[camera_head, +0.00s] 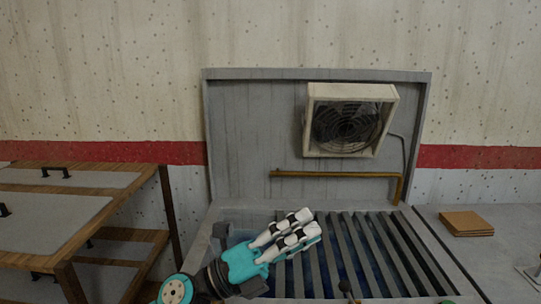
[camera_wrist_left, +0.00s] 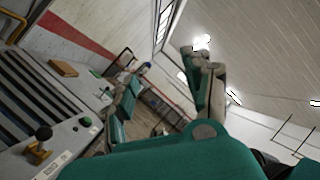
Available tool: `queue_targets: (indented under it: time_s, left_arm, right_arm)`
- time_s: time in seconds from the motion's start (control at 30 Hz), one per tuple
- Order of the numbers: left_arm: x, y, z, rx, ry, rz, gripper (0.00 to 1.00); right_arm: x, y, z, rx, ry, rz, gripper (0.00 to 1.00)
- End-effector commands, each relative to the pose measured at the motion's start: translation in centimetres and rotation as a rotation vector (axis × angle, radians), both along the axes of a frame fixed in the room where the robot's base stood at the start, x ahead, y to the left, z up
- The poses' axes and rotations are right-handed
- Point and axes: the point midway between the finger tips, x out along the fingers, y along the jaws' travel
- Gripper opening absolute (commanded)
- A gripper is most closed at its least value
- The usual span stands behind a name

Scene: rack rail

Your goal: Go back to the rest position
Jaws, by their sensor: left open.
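My left gripper (camera_head: 310,224), teal with white and black fingers, reaches in from the bottom of the head view. It is over the left part of a grey slatted rack (camera_head: 375,255), pointing up and to the right. Nothing shows between its fingers. In the left wrist view the fingers of the left gripper (camera_wrist_left: 168,85) stand apart, with the room and ceiling behind them. The rack's dark slats (camera_wrist_left: 35,95) show at the left of that view. My right gripper is not in view.
A grey back panel (camera_head: 255,135) with a fan box (camera_head: 348,120) and a brass pipe (camera_head: 335,174) stands behind the rack. A wooden shelf table (camera_head: 60,215) is at left. Brown flat pieces (camera_head: 466,223) lie on the right counter. A black-knobbed lever (camera_wrist_left: 42,140) rises nearby.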

Motion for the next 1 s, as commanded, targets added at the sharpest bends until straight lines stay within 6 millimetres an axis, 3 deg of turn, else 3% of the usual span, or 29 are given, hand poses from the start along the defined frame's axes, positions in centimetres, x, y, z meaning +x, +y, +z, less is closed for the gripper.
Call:
queue_targets:
  time_s: [0.07, 0.17, 0.27, 0.37, 0.47, 0.6, 0.7, 0.8, 1.0]
  left_arm:
    - [1.5, 3.1, 0.1, -0.211, 0.192, 0.107, 0.51]
    - [3.9, 8.0, -1.9, -0.447, 0.452, 0.265, 0.51]
    - [5.3, 13.3, -6.5, -0.647, 0.733, 0.438, 0.51]
    - [5.0, 17.8, -12.8, -0.796, 1.008, 0.612, 0.51]
    - [2.9, 21.1, -19.4, -0.897, 1.268, 0.776, 0.51]
    - [-2.6, 24.0, -27.7, -0.977, 1.610, 0.990, 0.51]
    - [-7.0, 25.0, -31.9, -0.994, 1.805, 1.114, 0.51]
    - [-10.9, 25.4, -34.6, -0.993, 1.959, 1.210, 0.51]
    - [-18.0, 25.7, -37.9, -0.962, 2.203, 1.364, 0.51]
  right_arm:
    - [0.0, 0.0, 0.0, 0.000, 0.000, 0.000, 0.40]
    - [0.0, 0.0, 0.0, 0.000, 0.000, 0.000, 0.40]
    - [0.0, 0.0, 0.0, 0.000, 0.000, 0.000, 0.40]
    - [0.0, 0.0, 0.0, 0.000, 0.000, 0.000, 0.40]
    - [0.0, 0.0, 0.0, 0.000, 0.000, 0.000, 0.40]
    - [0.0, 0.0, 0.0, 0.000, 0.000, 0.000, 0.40]
    - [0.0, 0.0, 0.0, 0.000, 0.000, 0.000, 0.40]
    - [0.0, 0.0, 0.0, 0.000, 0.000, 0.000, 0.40]
    - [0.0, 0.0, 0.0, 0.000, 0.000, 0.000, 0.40]
